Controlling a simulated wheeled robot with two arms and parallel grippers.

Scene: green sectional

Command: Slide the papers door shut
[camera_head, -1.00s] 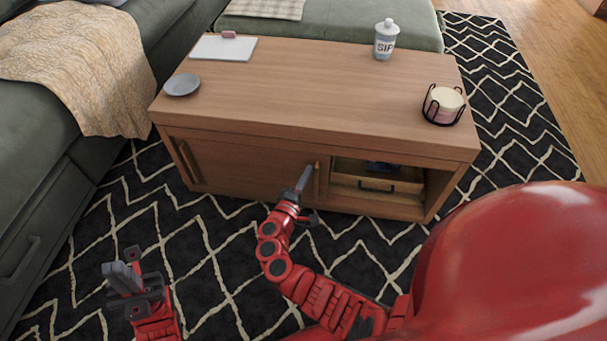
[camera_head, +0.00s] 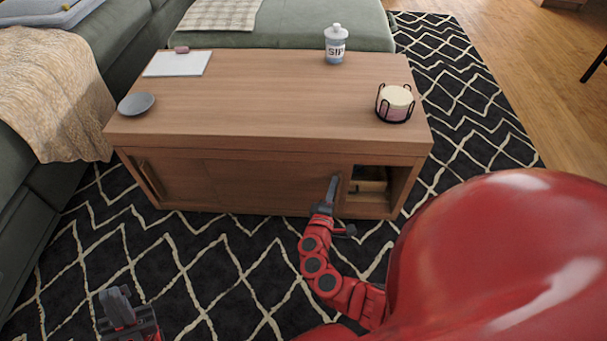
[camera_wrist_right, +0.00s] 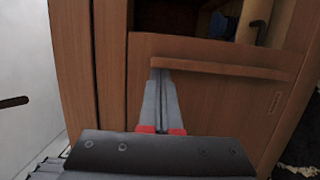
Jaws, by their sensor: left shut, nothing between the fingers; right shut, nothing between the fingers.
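The papers door (camera_head: 265,185) is a wooden sliding panel in the front of the low wooden table. It stands partly open, with a dark gap between its right edge and the table's right end. My right gripper (camera_head: 333,190) is shut and empty, with its tips at the door's upright handle. In the right wrist view the shut fingertips (camera_wrist_right: 160,80) are against or very close to one end of the handle bar (camera_wrist_right: 225,69). A small label (camera_wrist_right: 275,103), too small to read, is on the door. My left gripper (camera_head: 116,298) is shut and empty, low over the rug.
The table top (camera_head: 270,100) holds a bottle (camera_head: 335,45), a candle in a wire holder (camera_head: 395,103), a grey plate (camera_head: 136,103) and a white board (camera_head: 177,63). Inside the gap (camera_head: 372,180) is a drawer or shelf. A green sofa (camera_head: 25,190) stands left.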

